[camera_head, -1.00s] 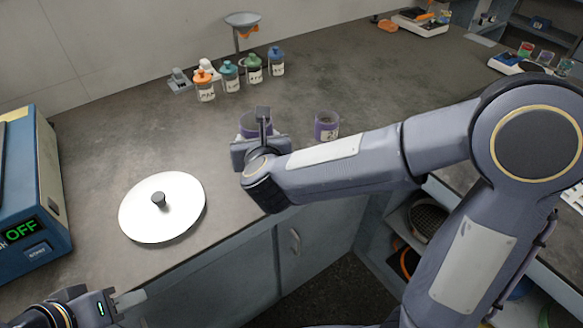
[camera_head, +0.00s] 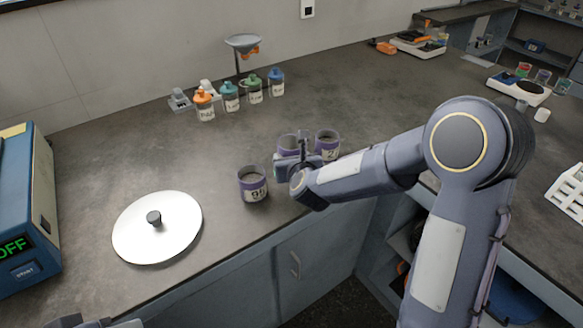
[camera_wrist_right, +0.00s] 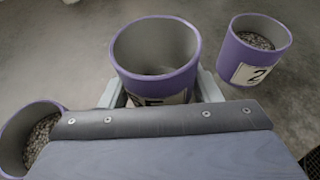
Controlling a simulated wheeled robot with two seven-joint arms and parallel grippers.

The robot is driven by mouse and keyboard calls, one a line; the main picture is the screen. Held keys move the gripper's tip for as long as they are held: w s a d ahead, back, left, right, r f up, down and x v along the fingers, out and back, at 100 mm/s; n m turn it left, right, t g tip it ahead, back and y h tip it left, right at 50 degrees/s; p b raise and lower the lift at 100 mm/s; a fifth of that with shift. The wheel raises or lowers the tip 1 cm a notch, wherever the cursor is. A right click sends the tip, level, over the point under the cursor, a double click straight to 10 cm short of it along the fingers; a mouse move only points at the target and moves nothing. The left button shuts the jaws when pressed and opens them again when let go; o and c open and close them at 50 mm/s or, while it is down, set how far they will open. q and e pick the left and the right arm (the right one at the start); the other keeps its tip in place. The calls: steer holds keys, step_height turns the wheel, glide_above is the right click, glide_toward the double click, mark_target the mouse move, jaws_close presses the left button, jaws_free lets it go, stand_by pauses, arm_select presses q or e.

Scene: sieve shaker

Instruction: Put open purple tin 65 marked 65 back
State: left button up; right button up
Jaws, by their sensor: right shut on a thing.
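Three purple tins stand out. My right gripper (camera_head: 298,160) is shut on one open purple tin (camera_head: 287,142), which is partly hidden behind it in the head view. In the right wrist view this held tin (camera_wrist_right: 155,45) is upright between the fingers and its grey inside looks empty; its label is mostly hidden, so I cannot confirm 65. I cannot tell whether it touches the counter. A second tin (camera_head: 244,186), label unclear, stands to the left, and a third (camera_head: 327,138), label starting with 2, to the right. Both hold grey grains. Only a bit of my left gripper (camera_head: 100,323) shows.
A white round lid (camera_head: 180,222) lies on the counter at left, beside the blue machine (camera_head: 40,215) reading OFF. Several capped bottles (camera_head: 230,98) and a funnel stand (camera_head: 243,44) are at the back. The counter between bottles and tins is clear.

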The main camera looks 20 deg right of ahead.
steer(key=shift+f, duration=1.55)
steer(key=shift+f+b, duration=0.15)
steer(key=shift+b, duration=0.2)
steer(key=o, duration=1)
steer(key=shift+o, duration=0.2)
